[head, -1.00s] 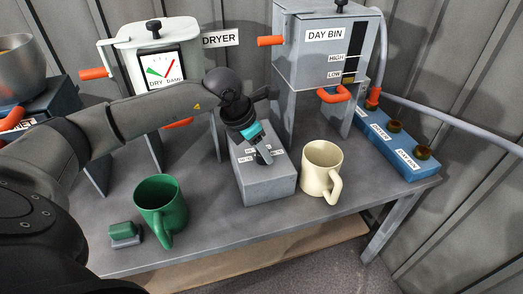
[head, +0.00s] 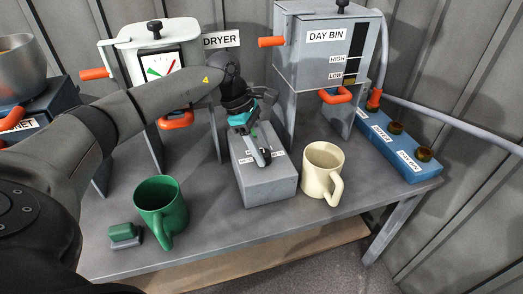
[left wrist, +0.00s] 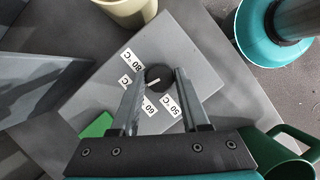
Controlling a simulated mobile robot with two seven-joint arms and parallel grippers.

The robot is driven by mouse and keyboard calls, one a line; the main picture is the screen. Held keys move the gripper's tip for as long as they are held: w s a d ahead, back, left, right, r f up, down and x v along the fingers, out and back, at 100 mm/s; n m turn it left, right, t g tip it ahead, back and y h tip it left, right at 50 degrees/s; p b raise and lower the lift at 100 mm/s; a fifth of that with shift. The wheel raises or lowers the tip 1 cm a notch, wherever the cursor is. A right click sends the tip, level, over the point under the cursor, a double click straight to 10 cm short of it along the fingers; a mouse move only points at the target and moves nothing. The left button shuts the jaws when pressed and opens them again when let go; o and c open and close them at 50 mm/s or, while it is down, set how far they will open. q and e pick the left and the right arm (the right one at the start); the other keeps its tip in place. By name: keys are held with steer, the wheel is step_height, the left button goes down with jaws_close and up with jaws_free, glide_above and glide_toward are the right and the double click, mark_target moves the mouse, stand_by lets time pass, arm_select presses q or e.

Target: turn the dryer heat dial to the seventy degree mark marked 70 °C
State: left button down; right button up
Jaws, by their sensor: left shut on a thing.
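The dryer heat dial is a small black round knob (left wrist: 158,77) with a white pointer line, on top of a grey box (head: 267,187) on the table. My left gripper (head: 263,160) comes down over the box, and in the left wrist view (left wrist: 161,78) its two fingers are shut on the knob's sides. The white line points toward the lower left. The 80 °C label (left wrist: 131,59), 60 °C label (left wrist: 150,106) and 50 °C label (left wrist: 170,105) lie around the knob. Another label (left wrist: 125,82) between 80 and 60 is mostly hidden by a finger. My right gripper is not in view.
A cream mug (head: 322,172) stands close right of the box. A green mug (head: 161,209) and a small green-and-grey block (head: 125,235) are on the left. The dryer (head: 148,50) and day bin (head: 318,45) stand behind. A blue button box (head: 400,150) is at the right.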

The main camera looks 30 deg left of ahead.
arm_select(q)
steer(key=shift+m, duration=0.5)
steer(key=shift+m+g, duration=0.3)
steer(key=shift+g, duration=0.1)
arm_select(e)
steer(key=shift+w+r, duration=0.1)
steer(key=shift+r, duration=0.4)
arm_select(q)
steer(key=shift+c, duration=2)
jaws_free()
